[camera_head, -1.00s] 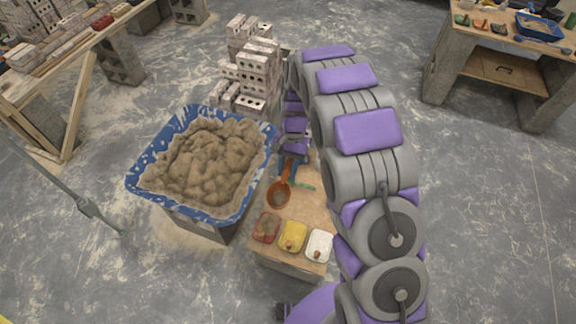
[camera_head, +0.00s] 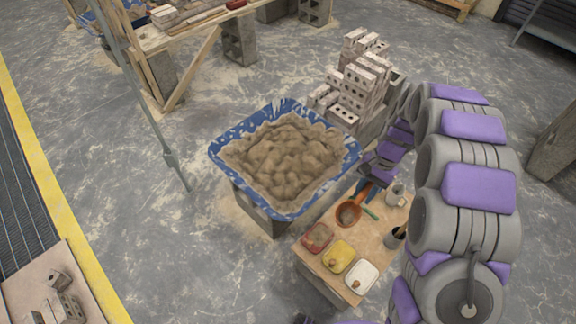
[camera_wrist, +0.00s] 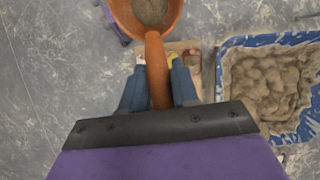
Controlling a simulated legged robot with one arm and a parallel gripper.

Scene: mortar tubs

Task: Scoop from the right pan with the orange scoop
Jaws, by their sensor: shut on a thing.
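My gripper (camera_wrist: 158,88) has two blue fingers shut on the handle of the orange scoop (camera_wrist: 158,62). The scoop (camera_head: 350,213) shows in the head view with its bowl over the far left part of a small table, just right of the blue tub. The bowl's inside looks grey-brown; I cannot tell whether it holds anything. Three small pans stand along the table's near edge: red (camera_head: 317,237), yellow (camera_head: 339,256) and, furthest right, white (camera_head: 360,276). The red and yellow ones hold something. The blue tub (camera_head: 225,158) is heaped with brown mortar (camera_head: 285,160).
The small table (camera_head: 345,297) also bears a grey cup (camera_head: 395,195) and a dark cup (camera_head: 396,236). A brick stack (camera_head: 360,85) stands behind the tub. A workbench (camera_head: 160,38) is at the far left.

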